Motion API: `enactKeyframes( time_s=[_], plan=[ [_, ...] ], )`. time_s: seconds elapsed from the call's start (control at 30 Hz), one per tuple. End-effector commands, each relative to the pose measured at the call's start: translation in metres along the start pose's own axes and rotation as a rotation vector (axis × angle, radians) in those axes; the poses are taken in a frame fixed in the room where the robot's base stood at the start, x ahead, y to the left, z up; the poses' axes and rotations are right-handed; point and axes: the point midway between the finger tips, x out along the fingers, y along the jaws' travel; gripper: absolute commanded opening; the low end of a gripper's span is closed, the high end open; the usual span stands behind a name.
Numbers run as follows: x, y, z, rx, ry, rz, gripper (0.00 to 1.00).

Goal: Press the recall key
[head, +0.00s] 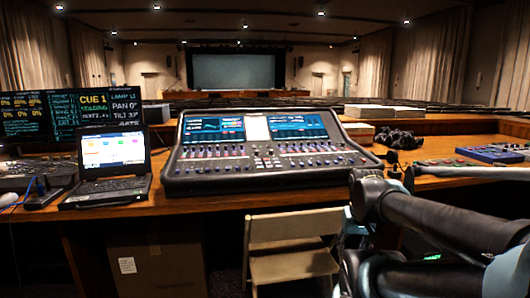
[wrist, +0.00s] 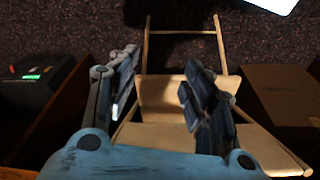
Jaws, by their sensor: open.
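The mixing console (head: 350,158) stands on the wooden desk, with two lit screens, rows of faders and a middle group of small keys (head: 267,162). No key can be read as the recall key at this size. My gripper (wrist: 161,78) is open in the wrist view, with its two fingers apart and nothing between them. It points down over a folding chair, and no console keys show there. In the head view my arm comes in from the right, in front of the desk and right of the console; the fingers cannot be made out clearly there.
The wooden folding chair (head: 292,265) stands before the desk; it also shows below my gripper (wrist: 175,92). A laptop (head: 112,155) sits left of the console. A cardboard box (head: 158,262) is under the desk. A blue device (head: 492,153) lies far right.

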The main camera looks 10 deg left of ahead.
Motion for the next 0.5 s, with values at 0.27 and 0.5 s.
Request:
enactKeyframes(
  time_s=[0.27, 0.5],
  plan=[
    [-0.0001, 0.0, 0.0001, 0.0, 0.0, 0.0, 0.0],
    [-0.0001, 0.0, 0.0001, 0.0, 0.0, 0.0, 0.0]
  ],
)
